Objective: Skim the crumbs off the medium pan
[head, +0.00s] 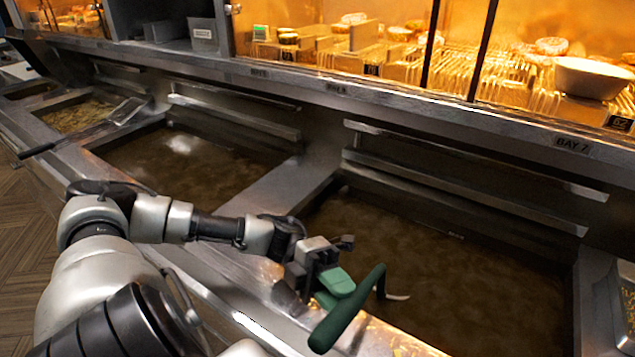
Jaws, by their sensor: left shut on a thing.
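My left gripper (322,284) is shut on a tool with a green grip and a curved green handle (350,314). A short piece of pale metal (398,297) shows beside the handle; the rest of the tool is hidden or unclear. The gripper is over the front rim of the large right pan (460,285), which holds brown oil. The middle pan (190,165) also holds brown oil, with a bright glare. I cannot tell for certain which is the medium pan, and no distinct crumbs show in either. My right gripper is not in view.
A flat metal skimmer (126,110) with a dark handle lies across the divider beside the left pan (75,117), which holds yellowish bits. A lit shelf with a white bowl (592,77) and racks runs along the back. Metal rails line the rear wall.

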